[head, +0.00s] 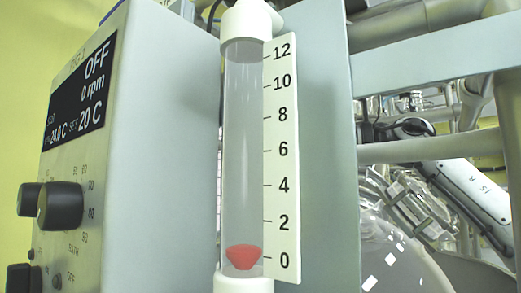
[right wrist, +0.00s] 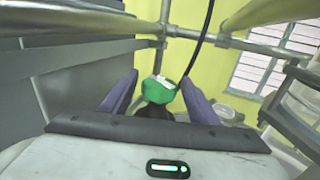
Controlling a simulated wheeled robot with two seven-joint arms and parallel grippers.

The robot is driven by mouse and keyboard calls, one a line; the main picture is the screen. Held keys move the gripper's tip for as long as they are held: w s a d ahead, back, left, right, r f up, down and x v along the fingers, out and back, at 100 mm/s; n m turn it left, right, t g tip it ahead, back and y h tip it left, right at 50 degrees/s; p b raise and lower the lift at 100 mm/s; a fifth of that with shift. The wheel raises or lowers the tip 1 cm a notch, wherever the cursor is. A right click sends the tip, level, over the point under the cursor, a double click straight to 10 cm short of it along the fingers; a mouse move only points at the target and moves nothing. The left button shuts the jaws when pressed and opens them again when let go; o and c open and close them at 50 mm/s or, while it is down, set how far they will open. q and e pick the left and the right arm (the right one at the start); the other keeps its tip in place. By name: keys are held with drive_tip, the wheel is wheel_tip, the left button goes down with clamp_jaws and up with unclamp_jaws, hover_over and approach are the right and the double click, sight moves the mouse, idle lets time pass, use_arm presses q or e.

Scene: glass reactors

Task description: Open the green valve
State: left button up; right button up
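The green valve (right wrist: 157,91) shows in the right wrist view as a rounded green knob with a pale mark on top, above a dark part. My right gripper (right wrist: 160,82) is open, with its two grey-purple fingers on either side of the knob. Small gaps seem to lie between the fingers and the knob; I cannot tell whether either touches it. The valve is not seen in the head view. Neither gripper shows in the head view. My left gripper is in no view.
In the head view, a clear tube (head: 243,150) stands before a scale (head: 281,160); its red float (head: 243,257) rests near 0. A control box (head: 75,150) at left reads OFF and 0 rpm. Metal rails (right wrist: 250,45) and a black cable (right wrist: 203,40) pass behind the valve.

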drive_tip(key=shift+s+d+f, duration=0.1)
drive_tip(key=shift+s+d, duration=0.05)
drive_tip(key=shift+d, duration=0.35)
drive_tip(key=b+v, duration=0.1)
drive_tip(key=v, duration=0.5)
drive_tip(key=shift+s+d+b, duration=0.1)
drive_tip(key=shift+d+b, duration=0.1)
drive_tip(key=shift+b, duration=0.15)
drive_tip(key=shift+a, duration=0.1)
